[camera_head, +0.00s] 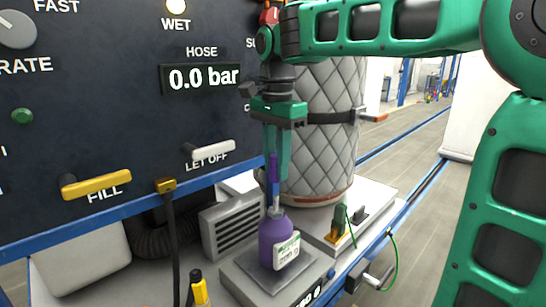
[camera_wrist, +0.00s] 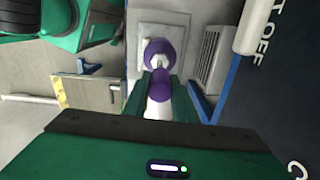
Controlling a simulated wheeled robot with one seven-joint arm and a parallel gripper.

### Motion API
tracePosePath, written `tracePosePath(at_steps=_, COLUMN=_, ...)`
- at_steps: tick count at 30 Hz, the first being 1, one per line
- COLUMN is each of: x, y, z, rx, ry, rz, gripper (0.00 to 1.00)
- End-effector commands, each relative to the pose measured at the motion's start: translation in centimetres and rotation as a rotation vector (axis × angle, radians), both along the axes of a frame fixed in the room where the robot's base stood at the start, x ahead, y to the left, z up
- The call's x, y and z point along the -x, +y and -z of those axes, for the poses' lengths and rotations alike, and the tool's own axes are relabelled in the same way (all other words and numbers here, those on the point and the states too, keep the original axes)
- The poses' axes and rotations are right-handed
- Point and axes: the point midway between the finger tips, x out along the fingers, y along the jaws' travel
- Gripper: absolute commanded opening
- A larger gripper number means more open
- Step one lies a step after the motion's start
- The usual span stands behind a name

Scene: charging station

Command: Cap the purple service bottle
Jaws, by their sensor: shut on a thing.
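The purple service bottle (camera_head: 276,236) stands upright, with a white label on its front, on a grey square platform. In the wrist view the bottle (camera_wrist: 153,48) lies just beyond my fingertips. My gripper (camera_head: 275,178) points down above the bottle, its green fingers shut on a slim purple-and-white piece, seemingly the cap (camera_head: 273,166). In the wrist view the piece (camera_wrist: 159,90) shows as a round purple part with a white part, between the fingers (camera_wrist: 166,92). Its pale lower end seems to reach the bottle's neck; I cannot tell whether it touches.
The grey platform (camera_head: 243,284) sits on the bench beside a vented grey box (camera_head: 231,224). A quilted tank (camera_head: 325,150) stands close behind my gripper. The dark control panel (camera_head: 100,110), with yellow FILL and white LET OFF levers, fills the left. A yellow-and-black tool (camera_head: 200,290) is in front.

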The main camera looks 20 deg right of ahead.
Motion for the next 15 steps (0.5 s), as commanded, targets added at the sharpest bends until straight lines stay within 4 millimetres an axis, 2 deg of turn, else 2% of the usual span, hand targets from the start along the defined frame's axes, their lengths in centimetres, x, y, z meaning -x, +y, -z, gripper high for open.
tracePosePath(at_steps=6, x=0.0, y=0.2, z=1.7, rx=0.0, ry=0.002, rz=-0.003, gripper=0.03)
tracePosePath(at_steps=15, x=0.0, y=0.3, z=2.7, rx=0.0, ry=0.001, rz=-0.004, gripper=0.03)
